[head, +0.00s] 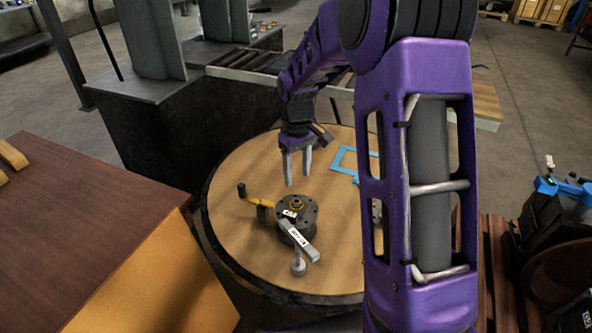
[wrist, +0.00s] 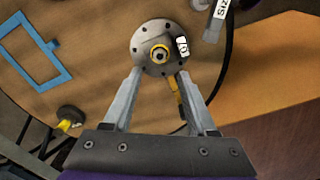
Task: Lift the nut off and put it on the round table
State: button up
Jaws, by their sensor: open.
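The nut is a small brass-coloured ring (head: 296,203) around the centre stud of a dark round flanged part. That flanged part (head: 309,215) stands on the round table (head: 236,172), which has a wooden top and dark rim. The nut also shows in the wrist view (wrist: 160,53), at the flange's centre. My gripper (head: 298,179) is open and empty, pointing down above and slightly behind the flanged part. In the wrist view its fingertips (wrist: 160,74) lie on either side of the flange's lower part, with the nut just beyond them. I cannot tell the remaining height.
A labelled grey bar (head: 302,243) leans in front of the flanged part, by a small grey knob-shaped piece (head: 298,267). A yellow-and-black handle (head: 256,201) lies to its left. A blue frame (head: 345,160) lies behind right.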

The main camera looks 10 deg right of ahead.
aim_at(296, 203)
jog(key=shift+w+a+f+b, duration=0.1)
jog(key=shift+f+b, duration=2.95)
jog(key=shift+f, duration=1.4)
grip_shut()
